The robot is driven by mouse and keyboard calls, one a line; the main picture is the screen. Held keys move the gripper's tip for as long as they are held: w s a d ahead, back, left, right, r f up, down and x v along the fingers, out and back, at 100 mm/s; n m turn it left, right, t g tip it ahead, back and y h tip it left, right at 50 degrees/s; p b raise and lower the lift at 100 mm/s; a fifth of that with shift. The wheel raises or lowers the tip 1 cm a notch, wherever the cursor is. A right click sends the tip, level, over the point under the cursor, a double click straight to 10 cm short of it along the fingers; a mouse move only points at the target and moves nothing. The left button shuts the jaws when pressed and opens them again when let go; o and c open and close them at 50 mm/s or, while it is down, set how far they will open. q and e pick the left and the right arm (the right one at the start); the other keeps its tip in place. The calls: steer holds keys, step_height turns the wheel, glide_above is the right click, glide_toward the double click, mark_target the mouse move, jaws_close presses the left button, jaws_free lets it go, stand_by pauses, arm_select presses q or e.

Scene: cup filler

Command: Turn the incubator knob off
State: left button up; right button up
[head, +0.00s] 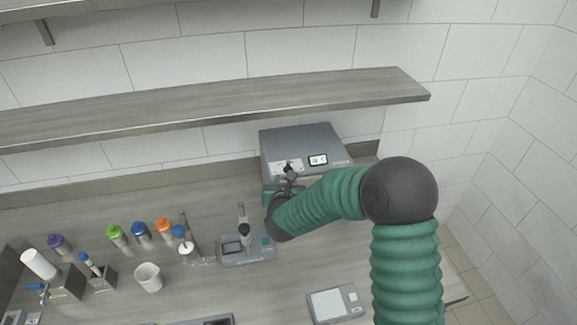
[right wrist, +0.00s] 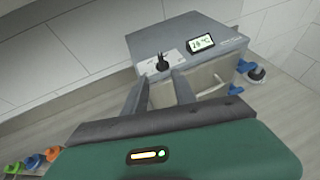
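The incubator (head: 318,140) is a grey box at the back of the counter, under the shelf. It also fills the upper middle of the right wrist view (right wrist: 175,35). Its lit display (right wrist: 201,43) shows a temperature, which seems to read 20 °C. The small black knob (right wrist: 162,63) stands on a white label panel left of the display. My right gripper (right wrist: 159,77) is open, its two fingers apart, with the knob just beyond and between the tips. I cannot tell whether they touch it. In the head view the gripper (head: 289,174) partly hides the knob area. My left gripper is not in view.
A small bench instrument (head: 248,249) stands left of my right forearm. A white cup (head: 149,277) and several colour-capped bottles (head: 118,236) are farther left. A scale (head: 335,303) lies at the front. A wooden shelf (head: 230,98) hangs above the incubator.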

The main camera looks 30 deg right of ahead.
mark_target(288, 169)
steer(key=x, duration=0.3)
steer(key=p+x, duration=0.1)
steer(key=x, duration=0.2)
steer(key=p+x, duration=0.1)
steer(key=x, duration=0.2)
steer(key=shift+w+d, duration=0.2)
steer(key=shift+d, duration=0.2)
steer(key=shift+w+f, duration=0.2)
steer(key=shift+w, duration=0.1)
steer(key=shift+c, duration=1)
jaws_close()
